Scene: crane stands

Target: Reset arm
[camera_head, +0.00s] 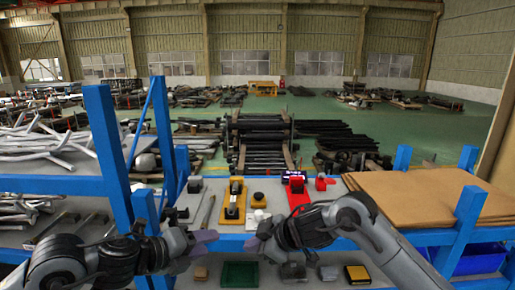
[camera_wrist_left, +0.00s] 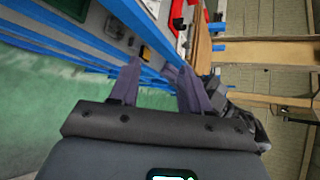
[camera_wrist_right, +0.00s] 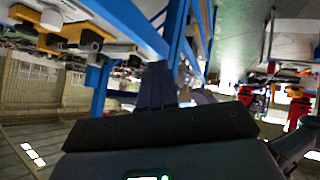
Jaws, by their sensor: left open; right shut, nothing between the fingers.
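My left gripper (camera_head: 205,237) is in front of the blue rack's shelf edge in the head view, at the left of centre. Its two purple fingers stand apart and empty in the left wrist view (camera_wrist_left: 152,70). My right gripper (camera_head: 254,243) is a short way to its right, its fingers pointing left toward the left gripper. It is shut and empty; its purple fingers show in the right wrist view (camera_wrist_right: 157,75). The two grippers look apart, and neither holds anything.
The upper shelf holds a yellow-and-black device (camera_head: 235,199), a red device (camera_head: 297,191) and a grey device (camera_head: 195,185). Brown boards (camera_head: 425,195) lie at the right. Below are a green tray (camera_head: 240,274) and a yellow-and-black box (camera_head: 357,274). Blue posts (camera_head: 108,150) stand at left.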

